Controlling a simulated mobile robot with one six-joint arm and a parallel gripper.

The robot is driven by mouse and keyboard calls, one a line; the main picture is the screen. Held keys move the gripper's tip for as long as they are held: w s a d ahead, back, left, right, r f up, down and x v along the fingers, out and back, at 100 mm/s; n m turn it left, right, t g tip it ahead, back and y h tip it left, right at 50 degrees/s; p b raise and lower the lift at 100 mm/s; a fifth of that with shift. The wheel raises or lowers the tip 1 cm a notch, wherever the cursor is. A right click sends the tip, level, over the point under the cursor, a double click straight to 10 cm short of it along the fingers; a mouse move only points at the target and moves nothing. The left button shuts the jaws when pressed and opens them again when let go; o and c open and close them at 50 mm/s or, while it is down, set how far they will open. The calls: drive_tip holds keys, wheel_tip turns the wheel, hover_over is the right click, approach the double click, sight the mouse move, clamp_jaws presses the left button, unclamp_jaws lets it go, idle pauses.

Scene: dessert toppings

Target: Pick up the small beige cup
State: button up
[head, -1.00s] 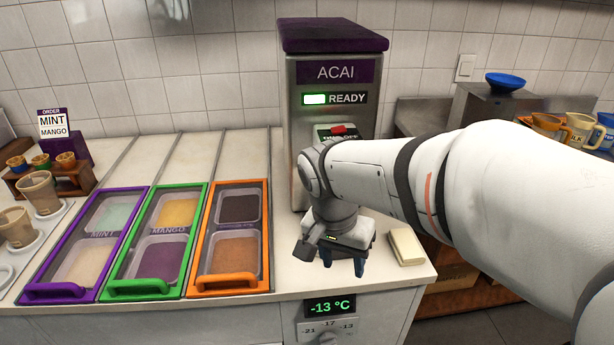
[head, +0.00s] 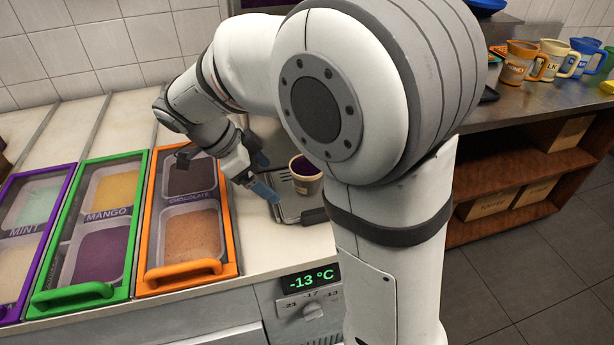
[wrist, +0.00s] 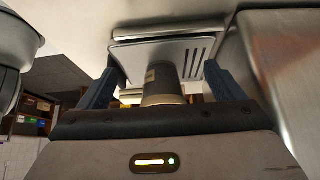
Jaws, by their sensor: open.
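The small beige cup (head: 306,184) stands upright on a grey metal drip tray (head: 291,212), with dark purple filling inside. My gripper (head: 268,178) is open, and its blue fingers point right toward the cup from its left side. A small gap shows between the fingertips and the cup in the head view. In the wrist view the cup (wrist: 163,84) appears between the two spread fingers (wrist: 163,78), and neither seems to touch it. My arm hides the area right of the cup.
Lidded topping bins with purple, green (head: 97,293) and orange (head: 184,276) frames lie left of my gripper. My arm covers most of the acai machine. Labelled cups (head: 522,66) stand on the right counter. Bare white counter (head: 262,245) lies in front of the drip tray.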

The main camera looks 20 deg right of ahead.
sight(307, 179)
drive_tip(key=d, duration=0.8)
drive_tip(key=shift+s+f, duration=0.15)
drive_tip(key=shift+f, duration=0.15)
drive_tip(key=shift+d+f, duration=0.1)
drive_tip(key=shift+f, duration=0.15)
drive_tip(key=shift+c, duration=0.3)
drive_tip(key=c, duration=1.2)
drive_tip(key=shift+r, duration=0.15)
